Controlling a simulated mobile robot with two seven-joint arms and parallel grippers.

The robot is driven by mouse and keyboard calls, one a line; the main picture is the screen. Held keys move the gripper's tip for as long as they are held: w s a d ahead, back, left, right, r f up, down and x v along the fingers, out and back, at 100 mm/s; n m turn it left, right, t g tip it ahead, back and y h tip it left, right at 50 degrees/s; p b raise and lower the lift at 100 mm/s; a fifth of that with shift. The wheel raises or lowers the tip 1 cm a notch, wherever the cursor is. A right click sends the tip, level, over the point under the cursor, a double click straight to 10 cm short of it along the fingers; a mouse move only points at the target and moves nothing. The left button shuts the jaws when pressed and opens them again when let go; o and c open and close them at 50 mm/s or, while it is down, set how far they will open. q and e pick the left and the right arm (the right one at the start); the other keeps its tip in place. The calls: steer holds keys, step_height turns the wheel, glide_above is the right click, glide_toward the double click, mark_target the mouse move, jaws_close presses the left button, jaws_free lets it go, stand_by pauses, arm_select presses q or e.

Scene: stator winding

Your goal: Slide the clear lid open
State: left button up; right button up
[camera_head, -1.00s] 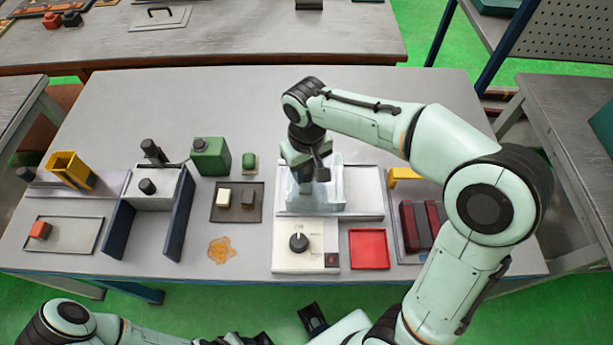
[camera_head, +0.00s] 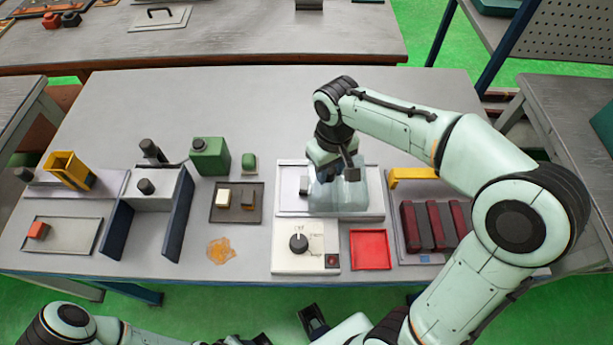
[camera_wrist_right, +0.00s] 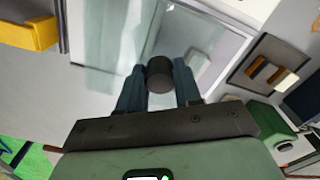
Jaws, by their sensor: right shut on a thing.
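The clear lid (camera_head: 330,199) is a see-through box-like cover on the white winding station (camera_head: 291,204), over the right part of its base. Its dark knob (camera_wrist_right: 160,73) sits between the blue fingers of my right gripper (camera_wrist_right: 160,85) in the right wrist view. My right gripper (camera_head: 349,174) is shut on that knob, above the lid in the head view. The left part of the station shows uncovered, with a small light block (camera_head: 303,185) there.
A control box with a dark dial (camera_head: 298,242) and a red tray (camera_head: 370,250) stand in front of the station. A rack of dark red blocks (camera_head: 410,228) and a yellow piece (camera_head: 410,175) are to the right. A dark tray (camera_head: 235,215) is to the left.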

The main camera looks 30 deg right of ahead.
mark_target(356, 164)
steer(key=shift+s+d+f, duration=0.15)
steer(key=shift+s+d, duration=0.6)
steer(key=shift+d, duration=0.35)
steer(key=shift+s+d+f, duration=0.15)
steer(key=shift+s+d, duration=0.6)
steer(key=shift+d, duration=0.35)
steer(key=o, duration=0.8)
steer(key=shift+d, duration=0.1)
steer(key=shift+c, duration=0.2)
arm_select(q)
steer(key=shift+f, duration=0.25)
steer(key=shift+r, duration=0.1)
arm_select(e)
step_height(356, 164, up, 3)
steer(key=shift+p, duration=0.95)
steer(key=shift+w+r+p, duration=0.15)
steer(key=shift+r+p, duration=1.05)
steer(key=shift+r, duration=0.55)
arm_select(q)
steer(key=r, duration=0.1)
steer(key=w+r, duration=0.1)
steer(key=r, duration=0.1)
steer(key=w+r, duration=0.1)
steer(key=r, duration=0.1)
steer(key=shift+w, duration=0.25)
steer(key=shift+s, duration=0.1)
arm_select(e)
steer(key=shift+f, duration=0.1)
